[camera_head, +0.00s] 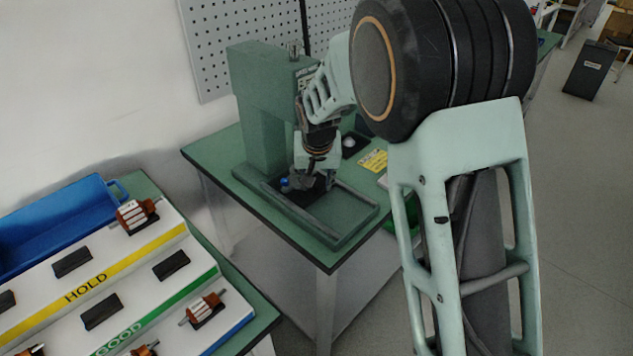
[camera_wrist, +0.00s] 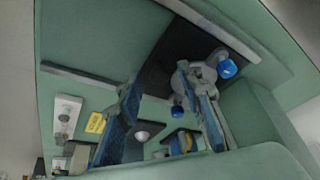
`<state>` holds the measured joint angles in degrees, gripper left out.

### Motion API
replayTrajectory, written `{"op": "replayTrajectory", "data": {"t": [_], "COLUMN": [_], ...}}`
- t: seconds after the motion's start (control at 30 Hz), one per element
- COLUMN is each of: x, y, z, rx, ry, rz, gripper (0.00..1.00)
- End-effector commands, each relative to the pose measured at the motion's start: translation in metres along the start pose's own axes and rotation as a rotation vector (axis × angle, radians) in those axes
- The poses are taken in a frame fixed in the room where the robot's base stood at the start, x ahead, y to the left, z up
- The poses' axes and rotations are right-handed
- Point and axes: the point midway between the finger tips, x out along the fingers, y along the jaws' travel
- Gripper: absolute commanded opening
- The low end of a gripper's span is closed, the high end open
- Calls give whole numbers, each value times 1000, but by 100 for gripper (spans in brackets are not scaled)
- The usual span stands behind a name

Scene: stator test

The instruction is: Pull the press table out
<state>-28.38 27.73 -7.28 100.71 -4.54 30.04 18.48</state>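The green press (camera_head: 262,110) stands on a green bench. Its press table, a dark plate (camera_wrist: 178,50), lies in the framed base under the press head and is partly hidden by my gripper in the head view. A grey fitting with a blue knob (camera_wrist: 227,68) sits by the plate, and a blue knob (camera_head: 284,182) also shows beside my gripper in the head view. My gripper (camera_head: 308,182) is low over the base, pointing down. In the wrist view its two blue-faced fingers (camera_wrist: 168,120) are apart, with nothing clearly held. Contact with the table cannot be told.
The front of the base frame (camera_head: 340,218) is empty. A yellow label (camera_head: 374,161) and a dark button box (camera_head: 354,144) are on the bench to the right. A sorting board (camera_head: 130,265) with stators and a blue bin (camera_head: 55,225) stand at the left.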

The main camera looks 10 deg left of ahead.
Motion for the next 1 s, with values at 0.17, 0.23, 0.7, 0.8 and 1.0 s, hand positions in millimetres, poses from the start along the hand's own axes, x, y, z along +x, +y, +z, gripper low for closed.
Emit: {"op": "replayTrajectory", "data": {"t": [0.17, 0.23, 0.7, 0.8, 1.0], "x": [3, 3, 3, 3, 2], "y": [0, 0, 0, 0, 3], "z": [0, 0, 0, 0, 2], "rx": [0, 0, -1, -1, 0], "ry": [0, 0, 0, 0, 0], "rz": [0, 0, 0, 0, 0], "gripper": [34, 34, 0, 0, 0]}}
